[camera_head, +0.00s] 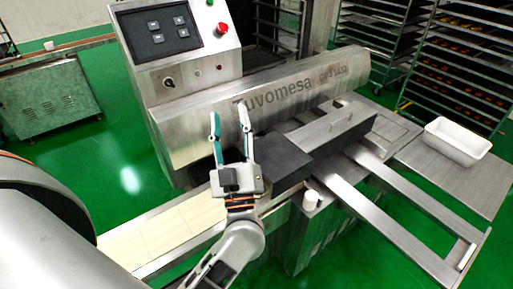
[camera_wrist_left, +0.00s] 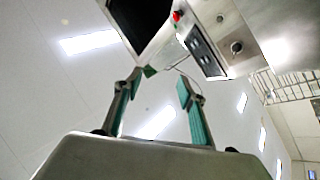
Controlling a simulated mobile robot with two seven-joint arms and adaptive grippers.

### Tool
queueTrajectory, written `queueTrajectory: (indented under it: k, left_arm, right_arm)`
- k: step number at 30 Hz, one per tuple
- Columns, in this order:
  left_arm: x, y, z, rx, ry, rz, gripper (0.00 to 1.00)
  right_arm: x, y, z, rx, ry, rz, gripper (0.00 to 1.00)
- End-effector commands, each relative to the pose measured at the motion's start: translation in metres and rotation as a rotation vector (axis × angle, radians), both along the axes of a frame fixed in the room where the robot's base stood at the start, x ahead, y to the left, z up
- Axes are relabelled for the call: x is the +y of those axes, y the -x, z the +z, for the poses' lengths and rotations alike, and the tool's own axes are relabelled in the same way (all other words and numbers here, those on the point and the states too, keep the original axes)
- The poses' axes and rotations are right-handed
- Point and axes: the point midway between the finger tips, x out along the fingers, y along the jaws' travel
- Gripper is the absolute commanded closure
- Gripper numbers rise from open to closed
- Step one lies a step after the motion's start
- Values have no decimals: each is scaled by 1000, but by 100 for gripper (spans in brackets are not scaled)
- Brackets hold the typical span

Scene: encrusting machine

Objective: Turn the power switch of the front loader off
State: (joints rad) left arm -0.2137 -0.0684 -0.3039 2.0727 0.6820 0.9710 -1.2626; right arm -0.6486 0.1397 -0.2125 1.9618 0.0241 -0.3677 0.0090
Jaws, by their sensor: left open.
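The front loader is a steel machine (camera_head: 295,92) with brand lettering along its front. Its control box (camera_head: 190,62) carries a dark round switch knob (camera_head: 168,82) low on the left of its front face; I take this for the power switch. A dark round knob (camera_wrist_left: 236,47) also shows on the box in the left wrist view. Which way the switch points is too small to tell. My left gripper (camera_head: 229,113) is open and empty, fingers pointing up, below and right of the knob and apart from it. Its fingers also show in the left wrist view (camera_wrist_left: 159,80). My right gripper is not in view.
A red button (camera_head: 222,28) and a dark keypad panel (camera_head: 157,34) sit on the box's upper face. A pale conveyor (camera_head: 165,232) runs below the gripper. A dark block (camera_head: 275,160) and steel rails (camera_head: 405,215) lie to the right. A white tub (camera_head: 458,141) stands farther right.

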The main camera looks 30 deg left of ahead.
Motion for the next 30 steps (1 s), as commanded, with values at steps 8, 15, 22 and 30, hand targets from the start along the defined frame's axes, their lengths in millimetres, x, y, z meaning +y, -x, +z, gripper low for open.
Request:
queueTrajectory:
  k: [8, 15, 22, 30]
  left_arm:
    - [-36, -8, -31, 69, -138, -151, 60]
    - [-54, -11, -51, 115, -195, -227, 60]
    - [-59, -11, -55, 127, -208, -245, 60]
    - [-58, -11, -55, 127, -207, -245, 60]
  right_arm:
    - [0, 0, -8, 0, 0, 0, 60]
    - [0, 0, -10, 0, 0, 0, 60]
    - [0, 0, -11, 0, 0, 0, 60]
    - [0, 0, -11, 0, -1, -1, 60]
